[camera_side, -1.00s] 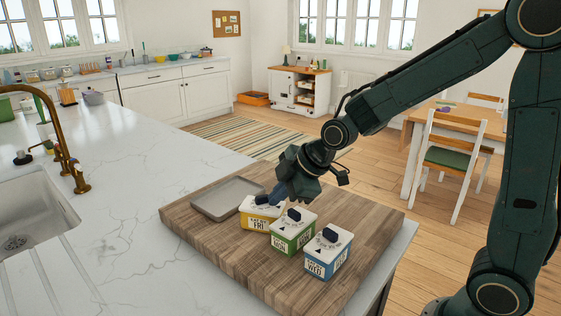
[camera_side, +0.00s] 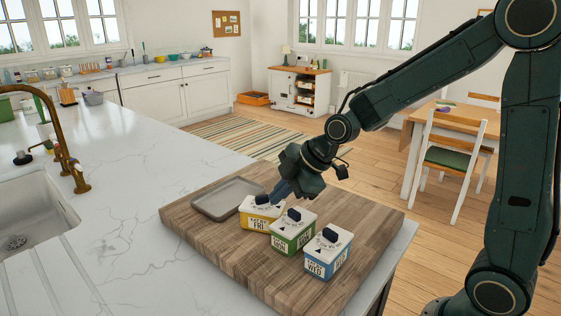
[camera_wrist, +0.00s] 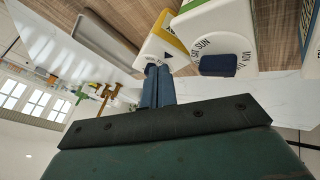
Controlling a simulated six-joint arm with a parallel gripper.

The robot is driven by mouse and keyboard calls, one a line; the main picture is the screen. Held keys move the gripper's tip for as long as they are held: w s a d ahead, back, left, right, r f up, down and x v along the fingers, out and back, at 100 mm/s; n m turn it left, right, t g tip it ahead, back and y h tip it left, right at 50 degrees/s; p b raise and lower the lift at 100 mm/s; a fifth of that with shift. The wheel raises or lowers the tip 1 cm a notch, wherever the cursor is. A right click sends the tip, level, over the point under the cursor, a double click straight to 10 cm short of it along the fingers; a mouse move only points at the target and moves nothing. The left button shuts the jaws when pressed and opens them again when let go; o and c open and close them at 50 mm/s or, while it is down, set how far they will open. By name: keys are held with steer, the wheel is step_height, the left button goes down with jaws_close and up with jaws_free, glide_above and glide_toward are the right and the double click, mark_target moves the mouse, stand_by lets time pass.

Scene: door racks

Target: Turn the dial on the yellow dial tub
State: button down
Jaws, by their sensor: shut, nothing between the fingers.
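The yellow dial tub (camera_side: 257,215) stands on the wooden board, with a white lid, a dark blue dial (camera_side: 262,199) and a "FRI" label. My gripper (camera_side: 278,193) is shut and empty, its fingertips at the right side of that dial. I cannot tell from the side view whether they touch it. In the wrist view the shut fingers (camera_wrist: 158,88) point at the white lid of the yellow tub (camera_wrist: 172,38) and hide most of its dial.
A green tub (camera_side: 293,235) and a blue tub (camera_side: 326,258) stand close by to the right, each with a dark dial. A shallow grey tray (camera_side: 226,184) lies at the board's back left. The wooden board (camera_side: 215,245) is clear at the front left.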

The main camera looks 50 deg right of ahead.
steer(key=shift+w+d, duration=0.1)
steer(key=shift+w+d+n+g+y, duration=0.1)
steer(key=shift+d+n+g+y, duration=0.2)
steer(key=shift+n+y, duration=0.45)
steer(key=shift+w+d+n+g+y, duration=0.25)
steer(key=shift+n+g+y, duration=0.1)
steer(key=shift+n, duration=0.65)
steer(key=shift+w+d+n+g+y, duration=0.1)
steer(key=shift+d+n+g+y, duration=0.2)
steer(key=shift+n, duration=0.65)
steer(key=shift+a, duration=0.1)
steer(key=shift+w, duration=0.2)
steer(key=shift+a, duration=0.15)
steer(key=shift+s+a, duration=0.1)
steer(key=shift+a, duration=0.4)
steer(key=shift+s, duration=0.1)
